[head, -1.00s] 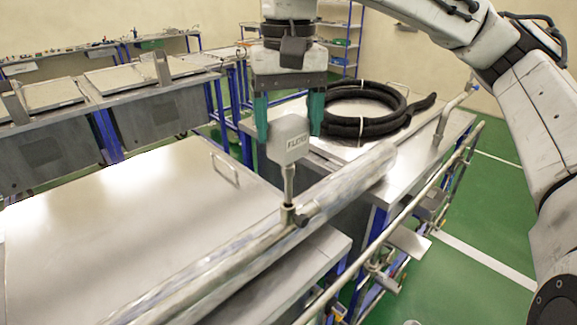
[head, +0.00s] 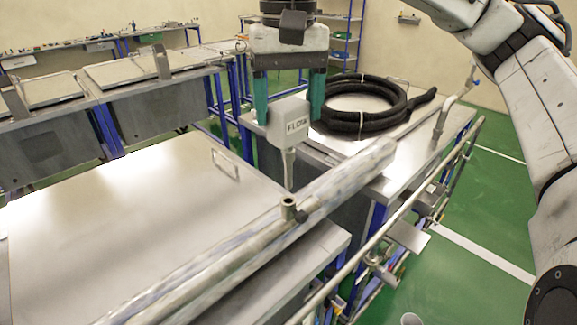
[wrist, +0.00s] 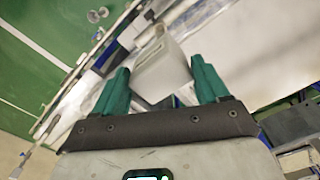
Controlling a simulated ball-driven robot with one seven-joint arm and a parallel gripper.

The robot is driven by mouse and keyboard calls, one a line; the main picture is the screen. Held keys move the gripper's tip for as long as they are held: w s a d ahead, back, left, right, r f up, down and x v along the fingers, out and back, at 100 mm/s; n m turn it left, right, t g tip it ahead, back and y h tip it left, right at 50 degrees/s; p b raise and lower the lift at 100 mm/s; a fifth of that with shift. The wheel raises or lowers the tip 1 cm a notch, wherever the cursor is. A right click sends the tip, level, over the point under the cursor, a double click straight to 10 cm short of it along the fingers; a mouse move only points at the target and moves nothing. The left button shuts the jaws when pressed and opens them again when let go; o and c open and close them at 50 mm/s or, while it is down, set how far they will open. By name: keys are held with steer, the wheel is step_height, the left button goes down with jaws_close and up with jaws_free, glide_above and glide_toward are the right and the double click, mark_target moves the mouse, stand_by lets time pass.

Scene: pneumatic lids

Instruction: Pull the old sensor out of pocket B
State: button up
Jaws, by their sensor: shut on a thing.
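The old sensor (head: 288,126) is a pale grey box marked "FLOW" with a metal stem below. My gripper (head: 289,108) is shut on its box, one teal finger on each side. The stem hangs nearly upright, its lower end just above the open mouth of a short metal socket (head: 288,208) on a large pipe. I take this socket for pocket B; no letter is legible.
The large silver pipe (head: 225,262) runs diagonally under the gripper. A flat metal lid (head: 120,225) with a handle lies to the left. A black coiled hose (head: 362,122) rests on another lid behind. A thin rail (head: 365,250) runs along the right side.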

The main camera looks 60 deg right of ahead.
steer(key=shift+r, duration=1.85)
steer(key=shift+s, duration=0.1)
